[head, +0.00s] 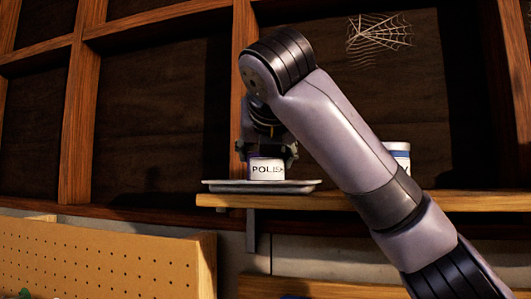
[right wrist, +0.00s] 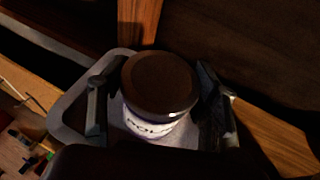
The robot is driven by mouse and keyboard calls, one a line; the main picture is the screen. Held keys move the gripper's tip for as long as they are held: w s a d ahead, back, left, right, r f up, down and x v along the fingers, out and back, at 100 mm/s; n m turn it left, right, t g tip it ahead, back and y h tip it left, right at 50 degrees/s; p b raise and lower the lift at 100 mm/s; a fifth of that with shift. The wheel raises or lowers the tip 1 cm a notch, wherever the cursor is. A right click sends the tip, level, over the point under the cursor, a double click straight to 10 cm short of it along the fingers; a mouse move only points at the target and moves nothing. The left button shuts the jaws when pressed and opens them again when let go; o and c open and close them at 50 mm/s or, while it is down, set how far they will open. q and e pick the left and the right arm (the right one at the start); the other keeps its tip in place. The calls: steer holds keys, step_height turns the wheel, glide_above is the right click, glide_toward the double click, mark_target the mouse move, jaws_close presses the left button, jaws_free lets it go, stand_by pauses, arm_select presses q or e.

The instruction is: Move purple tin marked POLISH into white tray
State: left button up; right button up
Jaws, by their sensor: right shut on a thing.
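The tin marked POLISH (head: 267,171) has a pale label with a hint of purple at its top edge. In the right wrist view the tin (right wrist: 157,88) shows a dark round lid and part of its lettering. My right gripper (head: 270,155) is shut on it from above, one finger on each side. The tin is upright over the shallow pale tray (head: 224,187), its base at about rim level. I cannot tell whether it touches the tray floor. The tray (right wrist: 66,117) also shows around it in the right wrist view. My left gripper is out of view.
The tray sits at the left end of a wooden shelf (head: 455,201) and overhangs it slightly. A white container with blue marking (head: 401,153) stands further right, partly behind my right arm. A pegboard (head: 100,260) is at lower left, and wooden framing rises behind.

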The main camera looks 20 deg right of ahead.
steer(key=o, duration=1.4)
steer(key=v, duration=1.2)
steer(key=shift+r, duration=0.1)
